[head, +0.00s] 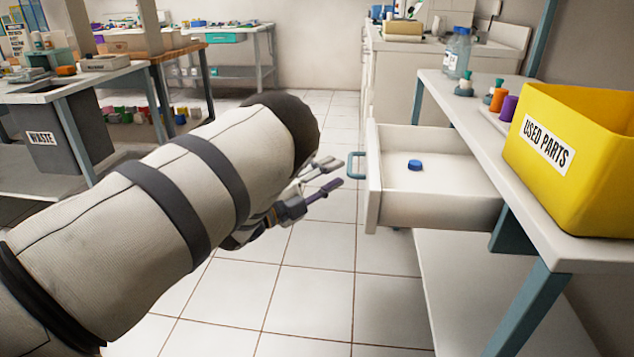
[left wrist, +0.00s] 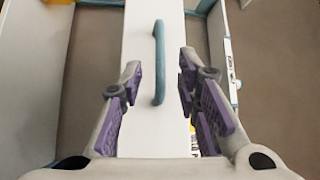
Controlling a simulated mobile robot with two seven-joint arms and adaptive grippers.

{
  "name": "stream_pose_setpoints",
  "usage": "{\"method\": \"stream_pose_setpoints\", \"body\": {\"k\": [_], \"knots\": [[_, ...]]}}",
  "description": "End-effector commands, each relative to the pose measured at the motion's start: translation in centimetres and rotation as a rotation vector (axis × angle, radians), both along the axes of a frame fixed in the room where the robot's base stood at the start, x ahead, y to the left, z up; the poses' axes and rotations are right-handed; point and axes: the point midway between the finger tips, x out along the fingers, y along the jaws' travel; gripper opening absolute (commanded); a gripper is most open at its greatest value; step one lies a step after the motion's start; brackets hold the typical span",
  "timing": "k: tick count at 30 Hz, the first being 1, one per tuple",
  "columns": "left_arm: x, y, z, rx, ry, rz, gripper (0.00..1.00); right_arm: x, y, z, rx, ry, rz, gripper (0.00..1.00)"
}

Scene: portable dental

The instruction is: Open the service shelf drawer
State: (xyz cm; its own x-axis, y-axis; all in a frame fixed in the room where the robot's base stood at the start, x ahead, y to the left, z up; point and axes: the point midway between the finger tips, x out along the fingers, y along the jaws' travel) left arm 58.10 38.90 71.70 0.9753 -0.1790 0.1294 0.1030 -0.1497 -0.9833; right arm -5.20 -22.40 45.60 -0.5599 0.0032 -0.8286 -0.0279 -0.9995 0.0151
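The white service shelf drawer (head: 437,205) is pulled out from under the bench on the right, with its inside showing. A small blue cap (head: 415,165) lies in it. The drawer's blue-grey handle (head: 356,165) is on its front face. My left gripper (head: 334,173) is open and empty just left of the handle, apart from it in the head view. In the left wrist view the handle (left wrist: 158,62) appears between the spread purple-padded fingers of the left gripper (left wrist: 160,80), touching neither. My right gripper is not in view.
The bench (head: 470,118) above the drawer holds a yellow used parts bin (head: 590,185), bottles and small coloured containers. A grey waste bin (head: 45,150) stands at the left. The tiled floor (head: 310,290) below the gripper is clear.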

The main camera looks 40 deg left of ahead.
Motion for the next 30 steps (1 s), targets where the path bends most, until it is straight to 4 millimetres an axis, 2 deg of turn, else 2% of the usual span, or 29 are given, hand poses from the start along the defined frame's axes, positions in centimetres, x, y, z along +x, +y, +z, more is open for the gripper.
{"method": "stream_pose_setpoints", "body": {"k": [4,9,24,26,29,30], "knots": [[-3.8,0.7,-0.7,-0.001,0.006,0.002,0.30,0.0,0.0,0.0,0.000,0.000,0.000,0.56],[-5.9,1.3,-0.8,-0.001,0.001,0.005,0.30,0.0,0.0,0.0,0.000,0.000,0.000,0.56],[-6.2,1.1,-1.0,-0.003,0.006,0.000,0.30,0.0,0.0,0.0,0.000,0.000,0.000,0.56],[-6.4,1.0,-2.3,-0.030,0.049,0.014,0.30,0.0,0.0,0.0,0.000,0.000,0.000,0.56],[-8.1,0.3,-8.4,-0.162,0.252,0.089,0.30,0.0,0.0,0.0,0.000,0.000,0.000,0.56],[-9.6,-0.3,-11.8,-0.238,0.369,0.140,0.30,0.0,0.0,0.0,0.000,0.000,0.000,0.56]]}}
